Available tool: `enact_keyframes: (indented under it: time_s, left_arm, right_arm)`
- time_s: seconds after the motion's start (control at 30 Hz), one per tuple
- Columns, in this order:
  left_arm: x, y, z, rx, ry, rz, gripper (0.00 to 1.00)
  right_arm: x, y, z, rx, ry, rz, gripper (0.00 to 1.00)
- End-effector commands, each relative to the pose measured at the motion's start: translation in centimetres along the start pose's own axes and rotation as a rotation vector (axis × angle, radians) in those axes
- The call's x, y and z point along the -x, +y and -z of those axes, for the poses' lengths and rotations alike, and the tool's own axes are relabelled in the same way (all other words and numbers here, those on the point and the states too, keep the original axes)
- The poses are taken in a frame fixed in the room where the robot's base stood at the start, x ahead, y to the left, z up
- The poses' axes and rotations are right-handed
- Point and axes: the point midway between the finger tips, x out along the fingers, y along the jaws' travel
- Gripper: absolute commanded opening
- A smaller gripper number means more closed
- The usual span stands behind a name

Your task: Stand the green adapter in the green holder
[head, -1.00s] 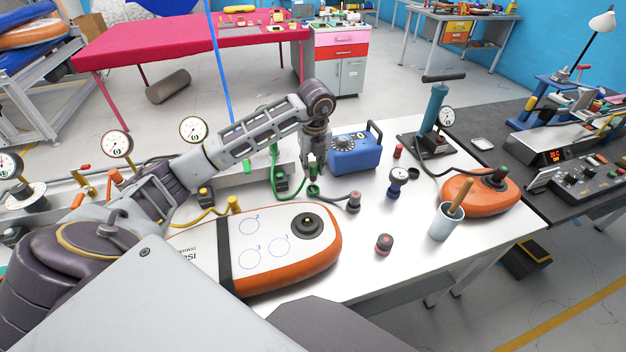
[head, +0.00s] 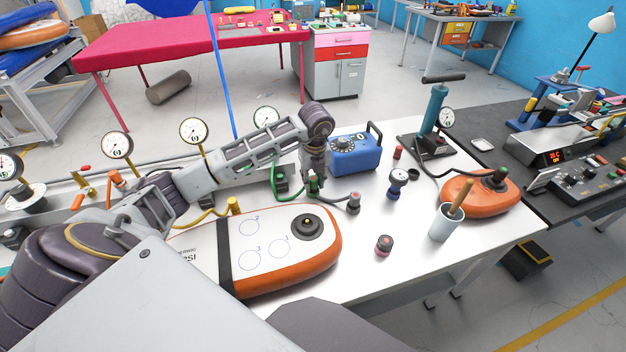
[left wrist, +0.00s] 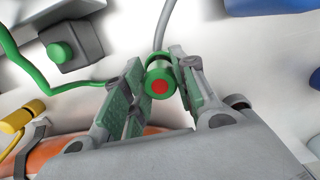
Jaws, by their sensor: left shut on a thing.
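My left gripper (head: 315,190) points down at the white table behind the orange and white board. It is shut on the green adapter (left wrist: 159,85), a green ring with a red centre, seen between the fingers in the left wrist view. In the head view the fingers mostly hide the adapter. A grey block with a round green top (left wrist: 61,53), likely the green holder, stands apart to the left of the gripper in the left wrist view. It also shows as a dark block (head: 287,184) in the head view. My right gripper is not in view.
A green hose (left wrist: 38,78) runs close to the fingers. A blue box (head: 354,154) stands behind, right of the gripper. The board (head: 322,262) lies in front.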

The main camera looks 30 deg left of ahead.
Motion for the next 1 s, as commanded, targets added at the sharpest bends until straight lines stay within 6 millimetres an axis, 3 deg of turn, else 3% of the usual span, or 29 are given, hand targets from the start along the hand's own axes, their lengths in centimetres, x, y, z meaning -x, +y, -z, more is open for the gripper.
enact_keyframes:
  time_s: [0.5, 0.53, 0.7, 1.0]
  left_arm:
    - [-0.4, 0.0, 0.0, 0.000, -0.001, 0.001, 0.07]
    - [-0.4, 0.0, 0.0, 0.000, -0.001, 0.000, 0.29]
    - [-0.4, 0.0, 0.0, 0.000, -0.001, 0.000, 0.50]
    - [-0.4, 0.0, 0.0, 0.000, -0.001, 0.000, 0.50]
  right_arm:
    - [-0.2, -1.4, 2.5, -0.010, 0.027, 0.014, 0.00]
    - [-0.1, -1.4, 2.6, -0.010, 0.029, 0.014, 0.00]
    - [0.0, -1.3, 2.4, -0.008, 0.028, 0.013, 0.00]
    - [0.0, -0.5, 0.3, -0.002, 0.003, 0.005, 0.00]
